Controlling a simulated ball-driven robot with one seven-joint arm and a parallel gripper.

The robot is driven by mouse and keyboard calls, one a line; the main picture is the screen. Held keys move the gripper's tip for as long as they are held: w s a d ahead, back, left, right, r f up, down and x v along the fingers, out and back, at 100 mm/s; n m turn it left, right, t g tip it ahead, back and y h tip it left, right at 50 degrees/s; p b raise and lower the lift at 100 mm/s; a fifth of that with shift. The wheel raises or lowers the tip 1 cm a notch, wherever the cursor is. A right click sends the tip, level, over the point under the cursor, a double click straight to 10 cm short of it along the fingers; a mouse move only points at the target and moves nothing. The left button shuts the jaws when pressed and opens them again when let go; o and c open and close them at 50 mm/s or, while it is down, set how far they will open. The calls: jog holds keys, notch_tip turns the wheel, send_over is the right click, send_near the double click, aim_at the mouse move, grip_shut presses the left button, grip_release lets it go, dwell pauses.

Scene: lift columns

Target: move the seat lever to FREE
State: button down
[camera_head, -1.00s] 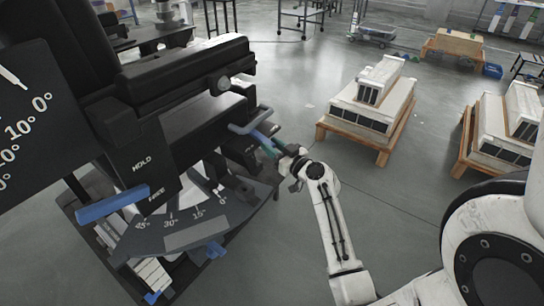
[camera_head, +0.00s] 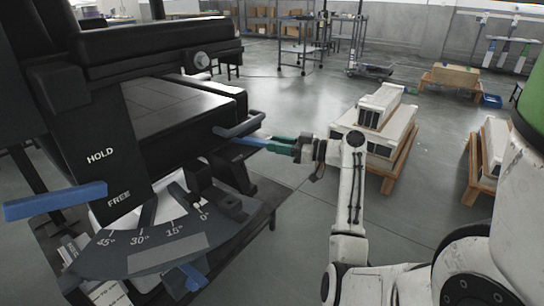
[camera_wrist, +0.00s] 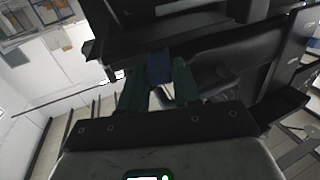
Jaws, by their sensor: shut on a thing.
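The blue seat lever (camera_head: 55,201) sticks out to the left of a black plate marked HOLD and FREE (camera_head: 110,165). Its plate end is lower than HOLD and close to the FREE mark. My gripper (camera_head: 268,144) is away from this lever, at the right front of the black seat (camera_head: 170,110). Its green fingers are shut on a blue bar (camera_head: 242,138) beside a grey-blue handle (camera_head: 240,128). In the wrist view the blue bar (camera_wrist: 159,66) sits between the fingers. I cannot tell how the bar joins the handle.
An angle scale (camera_head: 145,245) lies below the seat, with another blue lever (camera_head: 193,277) under it. White units on a wooden pallet (camera_head: 385,125) stand behind my arm. Open floor (camera_head: 300,240) lies between the seat stand and my arm.

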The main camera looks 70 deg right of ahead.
jog(key=shift+d+n+y+b, duration=0.3)
jog(key=shift+d+n+y, duration=0.1)
jog(key=shift+y, duration=0.2)
jog(key=c, duration=0.9)
grip_release()
jog(key=s, duration=0.3)
jog(key=s+p, duration=0.1)
jog(key=s, duration=0.3)
jog(key=s+d+p, duration=0.1)
jog(key=s, duration=0.2)
jog(key=shift+s+d, duration=0.1)
jog(key=shift+s, duration=0.25)
